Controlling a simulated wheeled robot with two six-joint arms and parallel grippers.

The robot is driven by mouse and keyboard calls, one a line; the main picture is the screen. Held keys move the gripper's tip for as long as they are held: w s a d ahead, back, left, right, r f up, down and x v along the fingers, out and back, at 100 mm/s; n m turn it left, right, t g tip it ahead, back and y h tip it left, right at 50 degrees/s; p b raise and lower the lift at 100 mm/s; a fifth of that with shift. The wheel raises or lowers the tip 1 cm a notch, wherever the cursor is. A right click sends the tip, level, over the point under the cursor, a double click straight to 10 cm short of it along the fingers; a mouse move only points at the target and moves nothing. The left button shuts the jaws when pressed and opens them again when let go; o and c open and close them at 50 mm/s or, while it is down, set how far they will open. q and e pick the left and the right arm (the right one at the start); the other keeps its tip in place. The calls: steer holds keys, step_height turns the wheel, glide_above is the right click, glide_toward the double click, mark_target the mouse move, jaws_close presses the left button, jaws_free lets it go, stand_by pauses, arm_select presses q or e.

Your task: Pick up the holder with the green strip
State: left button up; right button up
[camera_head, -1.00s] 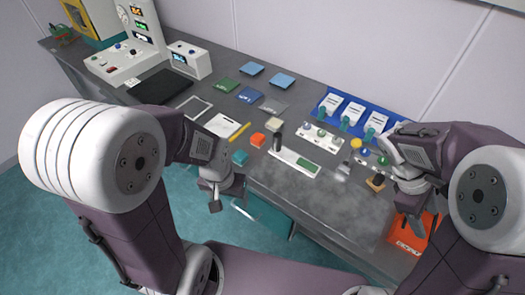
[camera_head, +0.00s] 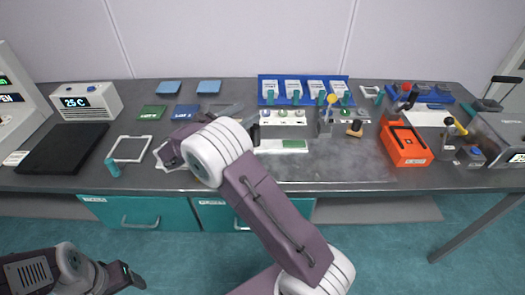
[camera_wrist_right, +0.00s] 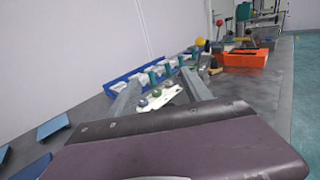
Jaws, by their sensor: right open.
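A flat white holder (camera_head: 270,147) with a green strip (camera_head: 295,144) at its right end lies on the grey bench in the head view. A dark upright piece stands at its left end. My right arm reaches over the bench just left of it. The holder cannot be made out there. My left gripper (camera_head: 128,275) is low at the lower left, off the bench; its jaws are unclear.
A white board with coloured knobs (camera_head: 283,117) and a blue rack of white cards (camera_head: 303,78) stand behind the holder. An orange box (camera_head: 405,146) is at the right. Bench room right of the holder is clear. A white frame (camera_head: 130,149) lies left.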

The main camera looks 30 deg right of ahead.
steer(key=b, duration=0.1)
glide_toward(259, 126)
steer(key=d, duration=0.1)
steer(key=w+d+f, duration=0.1)
steer(key=d, duration=0.1)
steer(key=w+d, duration=0.1)
steer(key=shift+d+f, duration=0.2)
steer(key=shift+f, duration=0.05)
steer(key=shift+d+r, duration=0.25)
steer(key=shift+d, duration=0.3)
steer(key=x, duration=0.6)
steer(key=shift+w+d, duration=0.1)
steer(key=shift+d, duration=0.1)
jaws_close()
